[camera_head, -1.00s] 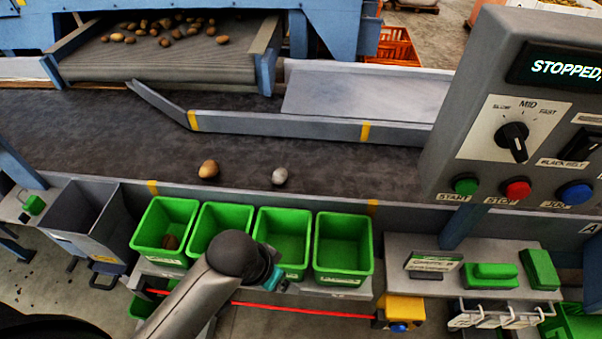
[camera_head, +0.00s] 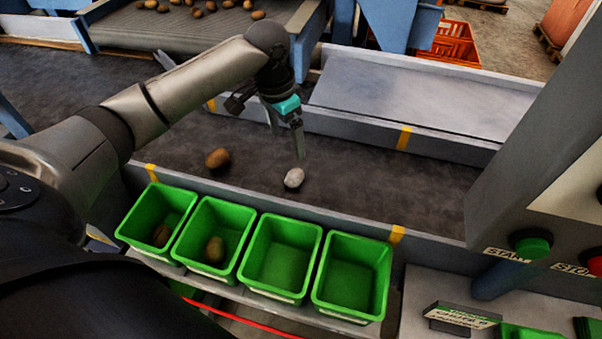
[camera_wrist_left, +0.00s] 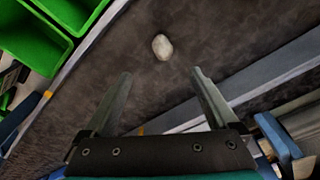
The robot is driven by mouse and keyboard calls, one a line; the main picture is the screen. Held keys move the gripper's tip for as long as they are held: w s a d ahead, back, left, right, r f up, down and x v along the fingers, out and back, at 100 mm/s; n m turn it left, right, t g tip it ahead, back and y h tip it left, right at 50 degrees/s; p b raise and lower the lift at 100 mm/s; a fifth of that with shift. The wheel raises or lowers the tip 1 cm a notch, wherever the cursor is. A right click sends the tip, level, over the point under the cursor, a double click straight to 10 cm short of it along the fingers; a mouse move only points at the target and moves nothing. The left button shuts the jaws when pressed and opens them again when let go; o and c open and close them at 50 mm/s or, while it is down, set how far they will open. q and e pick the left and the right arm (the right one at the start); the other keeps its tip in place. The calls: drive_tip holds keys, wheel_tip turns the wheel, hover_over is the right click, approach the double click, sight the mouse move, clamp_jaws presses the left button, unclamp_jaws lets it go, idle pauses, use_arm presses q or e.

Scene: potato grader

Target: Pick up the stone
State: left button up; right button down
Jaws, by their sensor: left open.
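The stone (camera_head: 294,178) is pale grey and rounded and lies on the dark belt in the head view. It also shows in the left wrist view (camera_wrist_left: 162,46), beyond the fingertips and roughly between their lines. My left gripper (camera_head: 287,148) is above the belt, just behind and above the stone, pointing down. Its two fingers (camera_wrist_left: 160,82) are apart with nothing between them, and they do not touch the stone. My right gripper is in neither view.
A brown potato (camera_head: 217,158) lies on the belt left of the stone. Green bins (camera_head: 280,258) stand in a row along the belt's near side; the two left ones each hold a potato. A grey guide rail (camera_head: 350,133) runs behind the stone. The control box (camera_head: 550,190) stands at right.

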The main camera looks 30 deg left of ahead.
use_arm(q)
drive_tip(key=b, duration=0.2)
hover_over(293, 174)
drive_tip(key=f, duration=0.9)
drive_tip(key=shift+s+a+f, duration=0.15)
drive_tip(key=shift+s, duration=0.1)
drive_tip(key=f, duration=0.2)
drive_tip(key=f+b, duration=0.1)
drive_tip(key=f, duration=0.2)
drive_tip(key=shift+w+d+f, duration=0.1)
drive_tip(key=shift+w+d, duration=0.05)
drive_tip(key=shift+d, duration=0.05)
clamp_jaws()
